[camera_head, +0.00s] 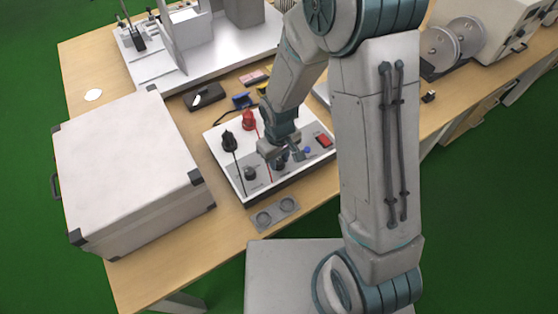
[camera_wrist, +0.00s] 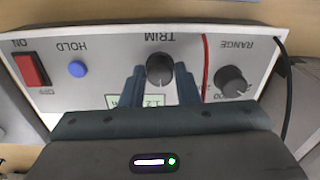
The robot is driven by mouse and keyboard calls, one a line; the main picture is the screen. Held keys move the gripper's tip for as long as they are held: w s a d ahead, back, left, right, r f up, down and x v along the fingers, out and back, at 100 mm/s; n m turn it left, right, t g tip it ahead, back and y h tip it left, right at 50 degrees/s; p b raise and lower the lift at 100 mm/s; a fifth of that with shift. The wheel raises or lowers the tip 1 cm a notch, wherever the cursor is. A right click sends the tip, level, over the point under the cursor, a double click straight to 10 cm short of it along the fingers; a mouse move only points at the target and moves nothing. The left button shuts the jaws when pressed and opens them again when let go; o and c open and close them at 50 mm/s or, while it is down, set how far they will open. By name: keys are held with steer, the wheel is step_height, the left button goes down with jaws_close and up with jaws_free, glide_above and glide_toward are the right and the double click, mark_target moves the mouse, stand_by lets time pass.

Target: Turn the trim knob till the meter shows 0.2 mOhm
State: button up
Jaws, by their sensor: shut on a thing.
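The meter (camera_head: 230,140) is a white box with a pale control panel. In the wrist view its panel appears upside down. The dark round trim knob (camera_wrist: 160,68) sits under the TRIM label, its pale pointer line toward the bottom of the picture. My gripper (camera_wrist: 160,76) is shut on the trim knob, one blue-grey finger on each side. A small greenish display (camera_wrist: 154,100) lies just below the knob, partly covered by a finger and the gripper body; its reading cannot be told for sure. In the head view my gripper (camera_head: 279,157) is over the panel and hides the knob.
A dark range knob (camera_wrist: 231,81), blue hold button (camera_wrist: 77,69) and red switch (camera_wrist: 31,69) flank the trim knob. Red (camera_head: 249,121) and black (camera_head: 229,139) plugs with leads stand on the meter. A large white case (camera_head: 125,160) stands close left.

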mark_target(280, 161)
steer(key=n, duration=0.3)
steer(key=shift+n+b, duration=0.3)
steer(key=shift+n, duration=1.6)
steer(key=o, duration=1)
steer(key=shift+r, duration=0.1)
step_height(280, 161, up, 14)
steer(key=shift+f+p, duration=0.2)
steer(key=shift+p, duration=0.2)
steer(key=shift+d, duration=0.1)
